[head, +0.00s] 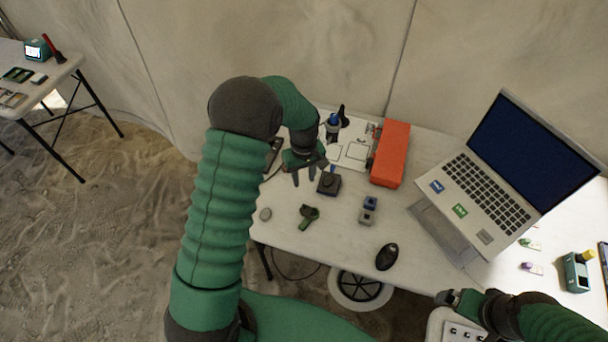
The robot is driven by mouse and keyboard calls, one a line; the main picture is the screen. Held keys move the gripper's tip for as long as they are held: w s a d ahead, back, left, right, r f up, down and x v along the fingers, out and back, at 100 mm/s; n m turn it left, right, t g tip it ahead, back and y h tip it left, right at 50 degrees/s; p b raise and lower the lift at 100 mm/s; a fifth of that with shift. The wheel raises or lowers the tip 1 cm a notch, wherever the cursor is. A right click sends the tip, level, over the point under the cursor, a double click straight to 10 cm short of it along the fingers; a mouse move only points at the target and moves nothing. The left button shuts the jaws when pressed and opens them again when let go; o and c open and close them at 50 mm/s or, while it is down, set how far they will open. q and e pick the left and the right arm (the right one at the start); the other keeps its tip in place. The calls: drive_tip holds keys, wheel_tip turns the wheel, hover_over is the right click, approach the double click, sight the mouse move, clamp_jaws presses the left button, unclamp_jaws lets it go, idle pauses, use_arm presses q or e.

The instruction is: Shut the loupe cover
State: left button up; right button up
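A small green, dark-topped tool (308,215) lies on the white table (285,232); it may be the loupe, but its cover is too small to make out. A dark square block with a round knob (328,183) sits just behind it. My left gripper (308,178) points down over the table, left of the dark block and behind the green tool. Its fingers are spread with nothing visible between them. My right gripper (448,297) is low at the right, near the table's front edge; its fingertips are too small to read.
A red-orange box (391,154) stands at the back, beside a white sheet (350,152). An open laptop (480,195) fills the right.

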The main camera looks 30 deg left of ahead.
use_arm(q)
drive_tip(key=shift+r, duration=0.8)
drive_tip(key=shift+c, duration=0.3)
